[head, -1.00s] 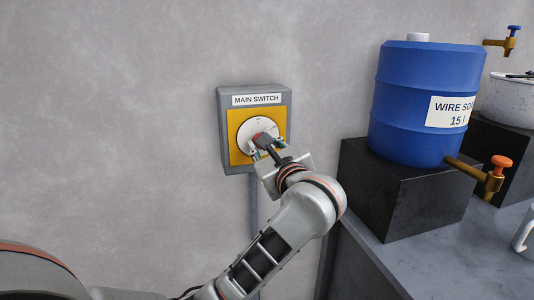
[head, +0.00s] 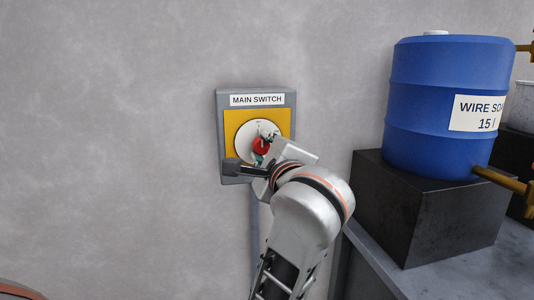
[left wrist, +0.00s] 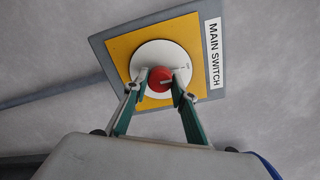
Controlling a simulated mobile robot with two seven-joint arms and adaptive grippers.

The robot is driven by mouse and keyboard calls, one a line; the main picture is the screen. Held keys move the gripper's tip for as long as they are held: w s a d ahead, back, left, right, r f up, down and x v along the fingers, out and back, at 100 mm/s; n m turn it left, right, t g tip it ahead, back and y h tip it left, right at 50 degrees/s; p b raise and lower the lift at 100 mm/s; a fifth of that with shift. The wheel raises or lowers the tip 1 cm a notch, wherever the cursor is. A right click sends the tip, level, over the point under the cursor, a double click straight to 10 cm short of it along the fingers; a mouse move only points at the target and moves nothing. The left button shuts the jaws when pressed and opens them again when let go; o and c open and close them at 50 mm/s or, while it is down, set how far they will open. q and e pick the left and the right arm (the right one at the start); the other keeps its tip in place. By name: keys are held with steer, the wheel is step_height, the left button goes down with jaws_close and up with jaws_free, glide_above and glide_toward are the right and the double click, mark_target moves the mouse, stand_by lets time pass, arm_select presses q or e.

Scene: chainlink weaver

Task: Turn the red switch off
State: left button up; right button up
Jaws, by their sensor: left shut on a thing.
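The red switch (head: 261,146) is a round red knob on a white dial, set in a yellow panel on a grey box labelled MAIN SWITCH (head: 221,140). My left gripper (head: 263,148) reaches it from the lower right and is shut on the knob. In the left wrist view the red knob (left wrist: 160,79) sits between the two fingertips (left wrist: 160,84), one on each side. A pale mark shows on the knob. The small print on the dial is too small to read. My right gripper is not in view.
A blue drum (head: 440,105) labelled WIRE SO… 15 l stands on a dark block (head: 410,215) to the right, on a grey counter (head: 385,265). A brass tap (head: 505,179) sticks out from the drum. The wall left of the switch box is bare.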

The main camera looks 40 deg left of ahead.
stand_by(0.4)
arm_select(q)
steer(key=o, duration=1.5)
steer(key=shift+s+a+r, duration=0.1)
steer(key=shift+r, duration=1.65)
steer(key=shift+a+r, duration=0.1)
steer(key=shift+r, duration=1.6)
steer(key=r, duration=0.1)
steer(key=d+r, duration=0.1)
steer(key=shift+r, duration=0.3)
steer(key=c, duration=0.4)
steer(key=shift+r, duration=0.2)
steer(key=shift+a+r, duration=0.1)
steer(key=shift+a, duration=0.15)
